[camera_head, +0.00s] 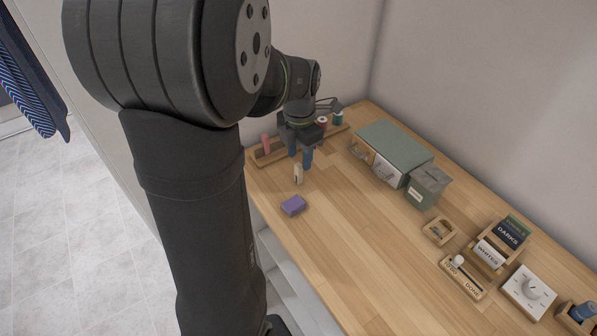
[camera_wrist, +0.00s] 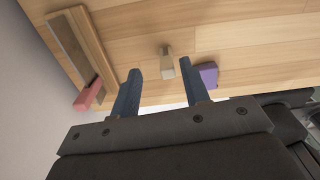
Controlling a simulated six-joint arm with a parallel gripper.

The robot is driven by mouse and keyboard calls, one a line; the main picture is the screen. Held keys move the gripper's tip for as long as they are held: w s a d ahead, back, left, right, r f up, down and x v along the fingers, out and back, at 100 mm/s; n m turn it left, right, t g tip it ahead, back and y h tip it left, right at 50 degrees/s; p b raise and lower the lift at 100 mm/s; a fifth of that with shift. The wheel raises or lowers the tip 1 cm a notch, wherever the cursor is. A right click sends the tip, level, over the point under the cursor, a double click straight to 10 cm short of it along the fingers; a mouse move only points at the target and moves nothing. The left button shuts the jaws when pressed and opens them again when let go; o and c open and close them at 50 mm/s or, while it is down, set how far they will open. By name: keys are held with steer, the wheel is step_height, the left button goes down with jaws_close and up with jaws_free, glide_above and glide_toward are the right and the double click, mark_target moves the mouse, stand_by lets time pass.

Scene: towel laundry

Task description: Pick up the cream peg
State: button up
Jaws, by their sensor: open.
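The cream peg (camera_head: 298,174) stands upright on the wooden table near its left edge. It also shows in the wrist view (camera_wrist: 167,66), lying between the lines of my two fingers and beyond their tips. My gripper (camera_head: 300,160) is open, with two blue fingers pointing down, a little above and behind the peg in the head view. In the wrist view my gripper (camera_wrist: 160,80) has nothing between its fingers, and the peg looks apart from both fingertips.
A purple block (camera_head: 293,205) lies close to the peg. A wooden rack (camera_head: 268,158) with a pink peg (camera_head: 265,141) stands behind. The front middle of the table (camera_head: 355,250) is clear.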

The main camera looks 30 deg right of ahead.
mark_target(299, 164)
steer(key=f, duration=0.3)
steer(key=s+a+f, duration=0.1)
steer(key=shift+f, duration=0.25)
steer(key=shift+d+f, duration=0.1)
steer(key=shift+f, duration=0.25)
jaws_close()
